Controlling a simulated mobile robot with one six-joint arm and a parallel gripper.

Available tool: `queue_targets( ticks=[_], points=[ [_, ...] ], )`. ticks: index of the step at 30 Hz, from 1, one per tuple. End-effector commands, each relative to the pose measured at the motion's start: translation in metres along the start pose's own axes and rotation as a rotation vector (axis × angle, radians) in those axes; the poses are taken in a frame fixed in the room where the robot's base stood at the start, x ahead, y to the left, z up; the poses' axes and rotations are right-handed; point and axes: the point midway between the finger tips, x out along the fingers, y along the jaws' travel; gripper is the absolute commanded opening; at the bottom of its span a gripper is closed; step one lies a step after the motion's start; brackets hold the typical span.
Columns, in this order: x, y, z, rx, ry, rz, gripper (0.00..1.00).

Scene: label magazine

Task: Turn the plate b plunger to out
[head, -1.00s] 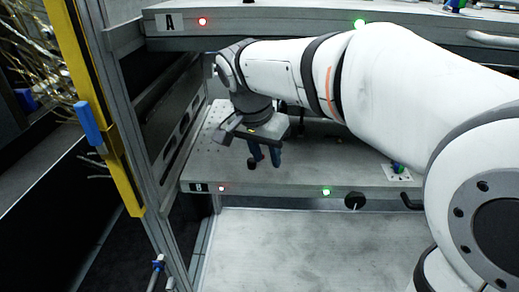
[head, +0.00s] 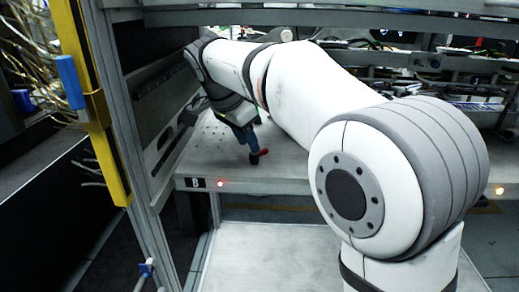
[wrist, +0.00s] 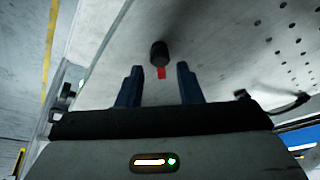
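Plate B (head: 290,172) is a grey perforated plate with a "B" label (head: 195,183) at its front left edge. Its plunger is a black knob with a short red part, seen in the wrist view (wrist: 159,54) and small in the head view (head: 254,159). My gripper (wrist: 160,78) is open, with two dark blue fingers on either side of the plunger's line. The plunger shows in the gap near the fingertips, touching neither finger. In the head view my gripper (head: 245,135) is over the plate's left front part, close to the plunger.
A red light (head: 220,184) is lit by the B label and an amber light (head: 499,190) at the right. A grey frame post with a yellow strip (head: 105,130) stands left of the plate. My arm hides the plate's middle and right.

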Motion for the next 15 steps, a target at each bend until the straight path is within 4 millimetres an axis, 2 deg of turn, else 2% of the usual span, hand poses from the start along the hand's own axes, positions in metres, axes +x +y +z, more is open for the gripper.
queue_targets(
  ticks=[1, 4, 9, 15],
  points=[
    [0.008, 0.000, -0.010, 0.004, 0.000, 0.002, 0.33],
    [0.014, 0.000, -0.027, 0.004, 0.000, 0.001, 0.33],
    [0.035, 0.000, -0.025, -0.001, -0.001, 0.001, 0.33],
    [0.042, 0.001, -0.026, -0.001, -0.001, 0.001, 0.33]
  ],
)
